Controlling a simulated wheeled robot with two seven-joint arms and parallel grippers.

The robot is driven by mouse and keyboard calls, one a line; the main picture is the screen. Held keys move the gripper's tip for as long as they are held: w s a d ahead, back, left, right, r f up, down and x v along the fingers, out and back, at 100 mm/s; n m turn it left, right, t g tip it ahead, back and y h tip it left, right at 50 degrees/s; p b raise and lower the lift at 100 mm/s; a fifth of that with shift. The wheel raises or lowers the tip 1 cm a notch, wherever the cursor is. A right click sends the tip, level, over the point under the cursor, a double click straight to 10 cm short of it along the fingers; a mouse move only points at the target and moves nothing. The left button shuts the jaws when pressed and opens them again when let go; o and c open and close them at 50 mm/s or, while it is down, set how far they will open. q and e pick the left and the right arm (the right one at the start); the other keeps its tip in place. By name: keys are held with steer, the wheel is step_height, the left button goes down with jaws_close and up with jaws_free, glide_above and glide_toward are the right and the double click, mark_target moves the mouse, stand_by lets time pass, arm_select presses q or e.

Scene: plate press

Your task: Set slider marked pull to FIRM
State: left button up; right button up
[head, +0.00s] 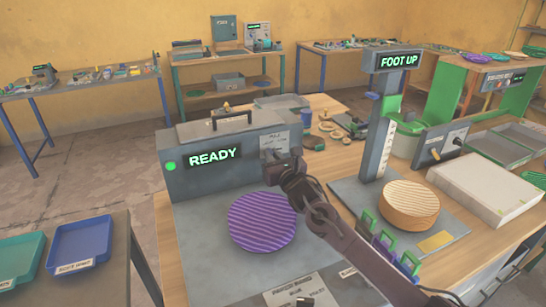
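A grey press-like machine (185,178) with a lit READY display (213,157) stands on the wooden bench. A pale panel (277,139) with small markings is at the right end of its front. The markings are too small to read surely, and my arm covers the panel's lower part, so I cannot make out the slider or its setting. My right gripper (273,157) is at this panel, its arm coming in from the lower right. I cannot tell whether its fingers touch anything or are open or shut. My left gripper is not in view.
A purple ribbed disc (262,221) lies in front of the machine. To the right are a FOOT UP post (375,135), a tan ribbed disc (409,203), green-edged holders (388,242) and a white box (487,187). A blue tray (80,246) is at the left.

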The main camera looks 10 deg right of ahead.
mark_target(283, 146)
jaws_close()
steer(key=d, duration=0.2)
steer(key=w+d+b, duration=0.1)
steer(key=d, duration=0.2)
steer(key=shift+a, duration=0.1)
steer(key=shift+o, duration=1.1)
jaws_free()
steer(key=o, duration=0.4)
